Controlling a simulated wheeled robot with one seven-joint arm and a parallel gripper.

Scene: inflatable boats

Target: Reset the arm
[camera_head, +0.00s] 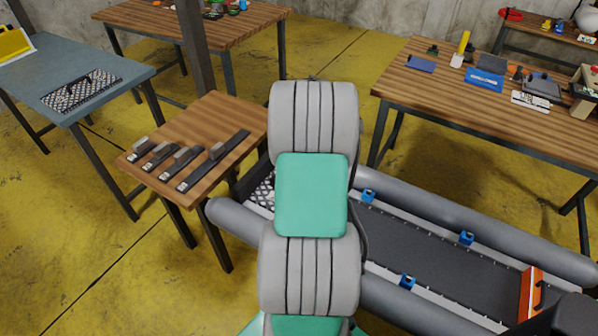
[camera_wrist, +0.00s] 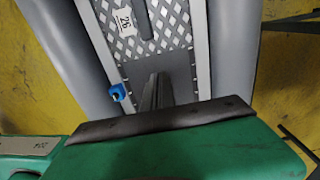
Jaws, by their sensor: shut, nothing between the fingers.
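My arm, in grey and green segments, stands up through the middle of the head view, in front of the grey inflatable boat (camera_head: 430,265). My gripper is hidden in that view. In the wrist view my gripper (camera_wrist: 156,90) shows as dark fingers close together, shut and empty. The fingers point at the boat's dark floor, below a diamond-patterned metal plate (camera_wrist: 175,45) with a white tag marked 26 (camera_wrist: 124,20). The boat's grey tubes (camera_wrist: 63,55) lie on both sides. I cannot tell how far the fingers are above the floor.
Blue fittings (camera_head: 467,238) line the boat, and an orange part (camera_head: 531,290) stands at its right. A small wooden table (camera_head: 215,112) with several dark metal pieces is left of my arm. A cluttered workbench (camera_head: 450,95) stands behind the boat. Yellow floor (camera_head: 80,250) is clear at lower left.

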